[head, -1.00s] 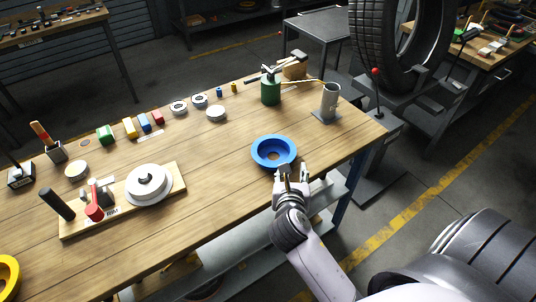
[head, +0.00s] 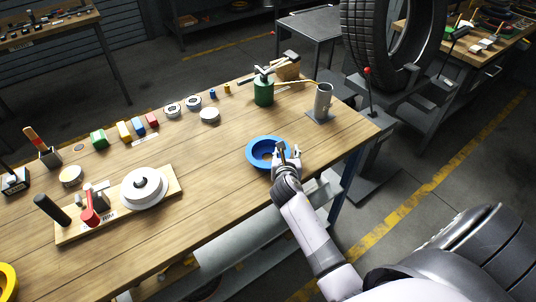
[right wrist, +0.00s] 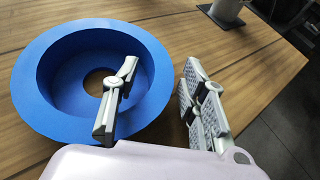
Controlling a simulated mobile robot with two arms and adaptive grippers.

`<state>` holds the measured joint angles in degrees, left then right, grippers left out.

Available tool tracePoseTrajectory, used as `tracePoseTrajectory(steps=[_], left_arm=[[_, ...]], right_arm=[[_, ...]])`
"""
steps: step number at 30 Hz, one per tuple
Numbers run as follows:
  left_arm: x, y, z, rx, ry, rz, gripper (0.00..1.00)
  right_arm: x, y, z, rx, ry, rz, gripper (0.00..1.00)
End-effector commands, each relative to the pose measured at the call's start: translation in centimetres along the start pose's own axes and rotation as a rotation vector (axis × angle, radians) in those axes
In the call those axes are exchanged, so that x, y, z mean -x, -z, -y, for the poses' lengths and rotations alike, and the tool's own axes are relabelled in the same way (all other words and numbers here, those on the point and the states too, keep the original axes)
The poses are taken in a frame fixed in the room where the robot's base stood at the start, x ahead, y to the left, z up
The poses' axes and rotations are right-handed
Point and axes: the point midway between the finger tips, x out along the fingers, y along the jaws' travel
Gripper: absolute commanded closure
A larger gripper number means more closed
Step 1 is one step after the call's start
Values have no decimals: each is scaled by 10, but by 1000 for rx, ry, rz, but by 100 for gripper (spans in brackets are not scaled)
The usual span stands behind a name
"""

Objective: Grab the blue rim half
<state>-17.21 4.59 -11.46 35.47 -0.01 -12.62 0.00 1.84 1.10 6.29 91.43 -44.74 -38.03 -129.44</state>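The blue rim half (head: 256,157), a wide ring with a flat flange and a central hole, lies on the wooden workbench near its front right edge. My right gripper (head: 288,152) is at the rim's right side. In the right wrist view, the blue rim half (right wrist: 50,92) fills the left. My right gripper (right wrist: 160,78) is open there: one finger shows over the rim's hollow, the other outside its right edge, so the rim's wall appears between them. Contact cannot be told. My left gripper is not in view.
The workbench (head: 215,185) is clear left of the rim. A grey cylinder on a plate (head: 323,100) and a green can (head: 263,92) stand behind it. A board with a white disc (head: 145,187) lies at left. A large tyre (head: 368,45) stands at back right.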

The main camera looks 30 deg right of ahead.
Motion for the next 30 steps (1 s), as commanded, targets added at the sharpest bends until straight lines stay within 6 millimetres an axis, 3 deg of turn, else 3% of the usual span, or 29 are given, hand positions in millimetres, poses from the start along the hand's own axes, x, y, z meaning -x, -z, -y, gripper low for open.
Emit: tracePoseTrajectory(steps=[3, 11, 27, 30], left_arm=[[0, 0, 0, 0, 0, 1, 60], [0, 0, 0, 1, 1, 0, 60], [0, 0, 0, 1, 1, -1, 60], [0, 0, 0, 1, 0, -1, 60]], right_arm=[[-10, 0, 0, 0, 0, 1, 60], [-12, 0, 0, 0, -1, 0, 61], [-11, 0, 0, 0, -1, 0, 97], [-11, 0, 0, 0, -1, 0, 100]])
